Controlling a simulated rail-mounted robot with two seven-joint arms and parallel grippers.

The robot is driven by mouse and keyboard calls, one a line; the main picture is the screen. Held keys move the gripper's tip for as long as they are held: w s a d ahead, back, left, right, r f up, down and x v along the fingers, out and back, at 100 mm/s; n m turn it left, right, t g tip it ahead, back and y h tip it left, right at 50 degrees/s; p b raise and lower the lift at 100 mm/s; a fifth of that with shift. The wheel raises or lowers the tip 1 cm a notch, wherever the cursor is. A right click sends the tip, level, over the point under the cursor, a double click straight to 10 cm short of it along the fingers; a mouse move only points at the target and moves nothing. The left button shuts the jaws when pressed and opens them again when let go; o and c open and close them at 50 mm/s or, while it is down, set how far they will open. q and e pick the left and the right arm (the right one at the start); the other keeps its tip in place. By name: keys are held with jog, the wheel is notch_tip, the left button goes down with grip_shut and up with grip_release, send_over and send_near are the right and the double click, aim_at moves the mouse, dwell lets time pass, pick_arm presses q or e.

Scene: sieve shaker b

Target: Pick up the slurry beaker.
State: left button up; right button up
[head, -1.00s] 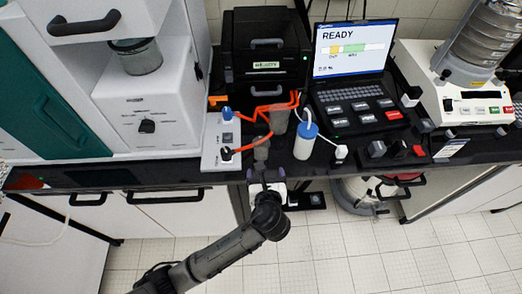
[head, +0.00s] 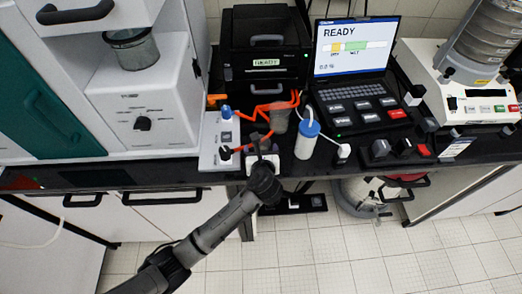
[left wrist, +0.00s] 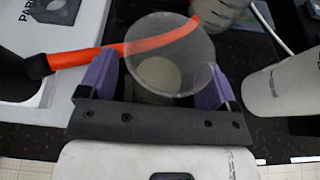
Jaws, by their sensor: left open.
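The slurry beaker (left wrist: 165,45), a clear cup with greyish matter at its bottom, stands on the dark bench at the front edge. In the left wrist view it is between the two purple fingers of my left gripper (left wrist: 155,82), which are open with one on each side. I cannot tell whether either finger touches it. In the head view my left gripper (head: 262,160) is at the bench edge and hides most of the beaker. My right gripper is not in view.
A white bottle with a blue cap (head: 306,141) stands close on the right. A second greyish beaker (head: 279,120) stands behind. An orange cable (left wrist: 150,42) runs close to the beaker. A white switch box (head: 212,153) is on the left, a laptop (head: 355,85) behind right.

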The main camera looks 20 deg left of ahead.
pick_arm(q)
jog(key=shift+w+a+f, duration=0.1)
jog(key=shift+w+f, duration=0.1)
jog(key=shift+w, duration=0.1)
jog(key=shift+c, duration=0.5)
jog(key=c, duration=0.9)
